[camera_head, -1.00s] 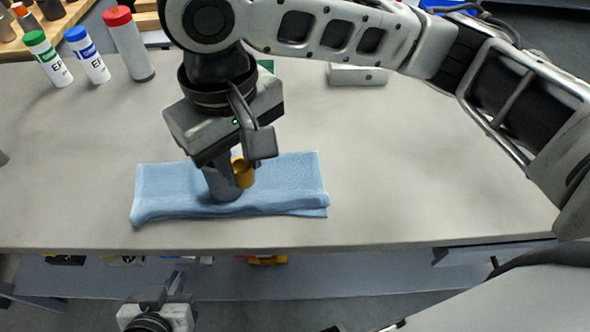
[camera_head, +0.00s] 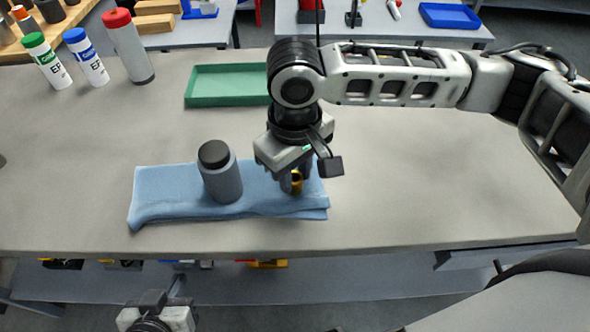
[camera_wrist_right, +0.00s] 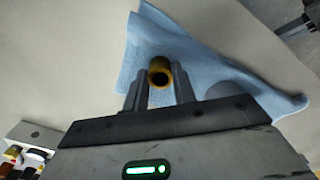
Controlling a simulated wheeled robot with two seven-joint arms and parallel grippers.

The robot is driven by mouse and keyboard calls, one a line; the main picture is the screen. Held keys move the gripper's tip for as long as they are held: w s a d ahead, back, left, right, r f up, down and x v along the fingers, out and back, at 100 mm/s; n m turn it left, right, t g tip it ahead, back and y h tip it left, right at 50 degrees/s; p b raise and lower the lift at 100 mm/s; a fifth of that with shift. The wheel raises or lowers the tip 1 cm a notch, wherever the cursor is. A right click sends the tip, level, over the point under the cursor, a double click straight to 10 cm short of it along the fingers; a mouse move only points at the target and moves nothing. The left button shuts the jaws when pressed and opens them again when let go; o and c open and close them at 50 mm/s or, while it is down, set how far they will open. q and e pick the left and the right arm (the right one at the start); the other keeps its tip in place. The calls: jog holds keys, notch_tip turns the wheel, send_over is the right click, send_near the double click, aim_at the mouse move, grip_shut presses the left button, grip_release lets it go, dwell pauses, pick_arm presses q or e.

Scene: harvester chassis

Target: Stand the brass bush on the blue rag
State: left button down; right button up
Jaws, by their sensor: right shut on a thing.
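The brass bush (camera_head: 297,181) is a short golden ring-shaped cylinder, between the fingers of my right gripper (camera_head: 295,184) at the right end of the blue rag (camera_head: 160,195). In the right wrist view the bush (camera_wrist_right: 160,72) shows its dark bore and sits between the two grey fingers of the gripper (camera_wrist_right: 160,82), with the rag (camera_wrist_right: 200,58) behind it. The gripper is shut on the bush. I cannot tell whether the bush touches the cloth. My left gripper (camera_head: 160,305) is low at the bottom edge, in front of the table; its fingers are unclear.
A grey bottle with a black cap (camera_head: 221,178) stands on the rag, left of the bush. A green tray (camera_head: 228,86) lies behind. Capped green, blue and red tubes (camera_head: 130,48) stand at the back left. The table (camera_head: 440,180) is clear on the right.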

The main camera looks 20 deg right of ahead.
aim_at(295, 177)
pick_arm(q)
jog(key=shift+s, duration=0.1)
pick_arm(e)
jog(key=shift+f, duration=0.15)
jog(key=shift+s+f, duration=0.1)
jog(key=shift+f, duration=0.5)
grip_shut()
jog(key=o, duration=1)
grip_release()
pick_arm(q)
jog(key=shift+a, duration=0.15)
pick_arm(e)
jog(key=shift+r, duration=0.1)
jog(key=shift+r, duration=0.55)
pick_arm(q)
jog(key=shift+r+p, duration=0.15)
jog(key=shift+p, duration=0.45)
pick_arm(e)
notch_tip(295, 177, up, 12)
jog(key=shift+r, duration=0.15)
